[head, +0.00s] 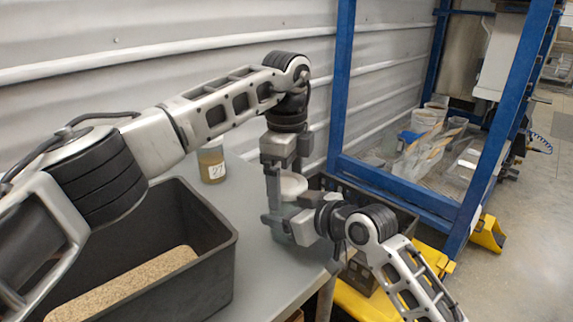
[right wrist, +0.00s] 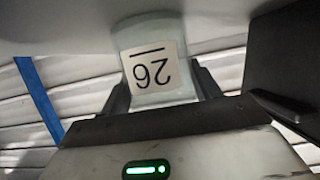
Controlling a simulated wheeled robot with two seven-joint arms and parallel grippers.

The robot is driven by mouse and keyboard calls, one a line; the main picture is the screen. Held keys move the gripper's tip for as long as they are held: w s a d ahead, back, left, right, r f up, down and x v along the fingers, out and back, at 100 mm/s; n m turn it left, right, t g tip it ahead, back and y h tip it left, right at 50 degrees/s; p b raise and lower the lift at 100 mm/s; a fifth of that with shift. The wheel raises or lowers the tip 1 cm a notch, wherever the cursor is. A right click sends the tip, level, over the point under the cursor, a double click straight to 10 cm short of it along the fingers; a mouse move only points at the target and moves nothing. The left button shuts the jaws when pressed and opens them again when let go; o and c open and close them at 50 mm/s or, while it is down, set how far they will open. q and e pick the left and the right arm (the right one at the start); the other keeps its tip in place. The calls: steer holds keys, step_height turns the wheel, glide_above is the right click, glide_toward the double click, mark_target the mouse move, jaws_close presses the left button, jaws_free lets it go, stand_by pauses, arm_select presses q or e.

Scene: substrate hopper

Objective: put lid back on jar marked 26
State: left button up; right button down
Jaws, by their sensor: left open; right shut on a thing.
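The jar marked 26 (right wrist: 155,75) shows in the right wrist view, its label upside down there. My right gripper (right wrist: 160,95) is shut around it, a finger on each side. In the head view the jar (head: 288,210) stands at the table's right part, largely hidden by both grippers. A whitish round lid (head: 293,184) shows just above it. My left gripper (head: 284,182) points down over the jar, open, with its fingers around the lid's area. I cannot tell whether the lid sits flat on the jar.
A jar labelled 27 (head: 212,163) with brown contents stands at the table's back. A dark bin (head: 222,262) holding grainy substrate is at front left. Another dark crate (head: 405,217) is beyond the table's right edge. A blue frame (head: 342,75) rises behind it.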

arm_select(q)
steer(key=c, duration=1)
steer(key=m, duration=0.5)
steer(key=shift+m, duration=0.4)
steer(key=m, duration=0.7)
steer(key=o, duration=1.1)
